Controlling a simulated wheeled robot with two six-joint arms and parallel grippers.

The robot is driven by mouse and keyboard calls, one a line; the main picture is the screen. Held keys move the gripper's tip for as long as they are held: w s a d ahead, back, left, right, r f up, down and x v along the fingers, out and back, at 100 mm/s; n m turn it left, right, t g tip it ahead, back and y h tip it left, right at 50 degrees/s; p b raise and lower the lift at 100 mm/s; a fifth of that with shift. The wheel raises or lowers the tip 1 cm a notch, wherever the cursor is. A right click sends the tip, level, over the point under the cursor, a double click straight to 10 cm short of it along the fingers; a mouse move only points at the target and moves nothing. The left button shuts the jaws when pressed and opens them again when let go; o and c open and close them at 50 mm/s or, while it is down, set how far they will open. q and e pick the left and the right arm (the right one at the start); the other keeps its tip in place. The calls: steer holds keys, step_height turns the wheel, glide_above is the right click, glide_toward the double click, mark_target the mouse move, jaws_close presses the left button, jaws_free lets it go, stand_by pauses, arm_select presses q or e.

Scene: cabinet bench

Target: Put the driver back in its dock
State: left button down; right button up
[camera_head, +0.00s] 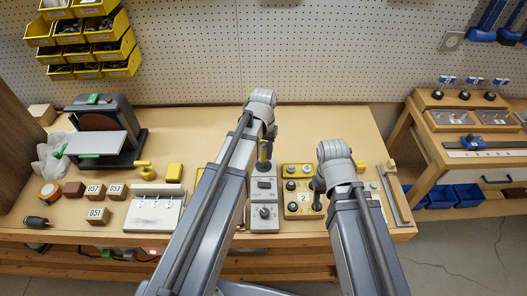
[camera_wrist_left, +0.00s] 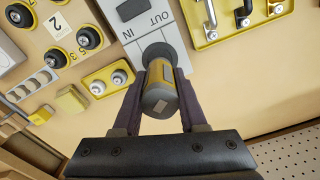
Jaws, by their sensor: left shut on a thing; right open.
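The driver (camera_wrist_left: 160,93), a grey and yellow cylinder, is between the fingers of my left gripper (camera_head: 264,158), which is shut on it. In the left wrist view, its far end is at a dark round ring by the word IN on a light grey panel (camera_wrist_left: 188,32), which appears to be the dock. I cannot tell how far in the driver sits. The panel also shows in the head view (camera_head: 265,194), with a round knob nearer me. My right gripper (camera_head: 319,184) is open beside the yellow knob plate; its fingers are partly hidden.
A white slotted block (camera_head: 153,214) and several number blocks are to the left, by a sander (camera_head: 97,142). A bar with a handle (camera_head: 396,197) lies at the right edge.

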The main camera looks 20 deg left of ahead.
mark_target(263, 160)
arm_select(q)
steer(key=shift+f+b, duration=2.25)
arm_select(e)
steer(key=shift+f, duration=2.25)
arm_select(q)
steer(key=shift+c, duration=0.7)
jaws_free()
arm_select(e)
steer(key=shift+r, duration=0.1)
arm_select(q)
step_height(263, 160, up, 7)
steer(key=p, duration=0.7)
steer(key=shift+r, duration=0.1)
arm_select(e)
step_height(263, 160, up, 7)
